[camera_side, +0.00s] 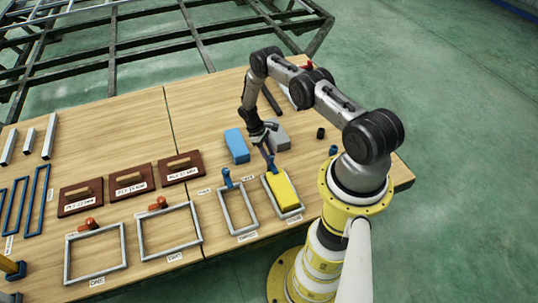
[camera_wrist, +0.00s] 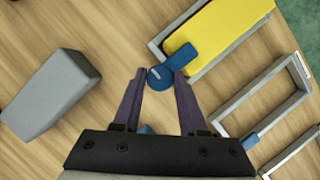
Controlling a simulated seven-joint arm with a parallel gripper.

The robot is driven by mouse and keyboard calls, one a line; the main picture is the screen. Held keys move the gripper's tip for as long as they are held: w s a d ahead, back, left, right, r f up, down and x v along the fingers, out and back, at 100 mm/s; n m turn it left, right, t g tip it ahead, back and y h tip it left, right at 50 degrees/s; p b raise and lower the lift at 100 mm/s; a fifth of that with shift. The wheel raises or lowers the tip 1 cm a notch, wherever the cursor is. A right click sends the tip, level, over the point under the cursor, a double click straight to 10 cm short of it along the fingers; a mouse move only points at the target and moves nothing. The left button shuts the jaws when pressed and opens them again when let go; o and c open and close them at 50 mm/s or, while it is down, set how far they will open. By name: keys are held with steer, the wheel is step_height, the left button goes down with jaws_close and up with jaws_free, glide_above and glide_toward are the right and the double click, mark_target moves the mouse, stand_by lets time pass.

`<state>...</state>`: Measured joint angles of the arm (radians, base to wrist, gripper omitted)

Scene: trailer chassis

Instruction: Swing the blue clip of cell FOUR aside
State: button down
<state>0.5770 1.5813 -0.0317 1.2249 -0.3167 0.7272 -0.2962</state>
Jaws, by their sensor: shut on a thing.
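Cell FOUR is the grey frame (camera_side: 297,211) at the right end of the row, with a yellow block (camera_side: 285,192) lying in it. The frame (camera_wrist: 207,69) and yellow block (camera_wrist: 228,32) also fill the top right of the wrist view. The blue clip (camera_wrist: 181,55) has a round pivot at the frame's near end, and its arm overlaps the yellow block's end in the wrist view. The clip (camera_side: 271,163) is partly hidden in the side view. My gripper (camera_side: 268,155) points down there; its fingers (camera_wrist: 160,75) are shut on the blue clip.
A second frame (camera_side: 222,207) with an upright blue clip (camera_side: 227,178) stands left of cell FOUR, empty. Two larger frames with red clips lie further left. A blue block (camera_side: 236,146) and a grey block (camera_side: 279,133) lie close behind. Bare wood (camera_side: 200,100) is free at the back.

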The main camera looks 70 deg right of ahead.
steer(key=shift+m, duration=0.3)
steer(key=m+y, duration=0.1)
steer(key=m, duration=0.2)
steer(key=shift+d+m+y, duration=0.15)
steer(key=shift+m+y, duration=0.15)
steer(key=m, duration=0.2)
steer(key=m+t+y, duration=0.1)
steer(key=m, duration=0.1)
steer(key=shift+d+m+y, duration=0.1)
steer(key=shift+m+y, duration=0.2)
steer(key=m, duration=0.2)
steer(key=m+t+y, duration=0.1)
steer(key=m, duration=0.1)
steer(key=shift+s+t, duration=0.15)
steer(key=shift+t, duration=0.15)
steer(key=m+t, duration=0.1)
steer(key=m, duration=0.4)
steer(key=shift+s+t, duration=0.1)
steer(key=shift+t, duration=0.3)
steer(key=shift+c, duration=2.2)
jaws_free()
steer(key=shift+d+r, duration=0.1)
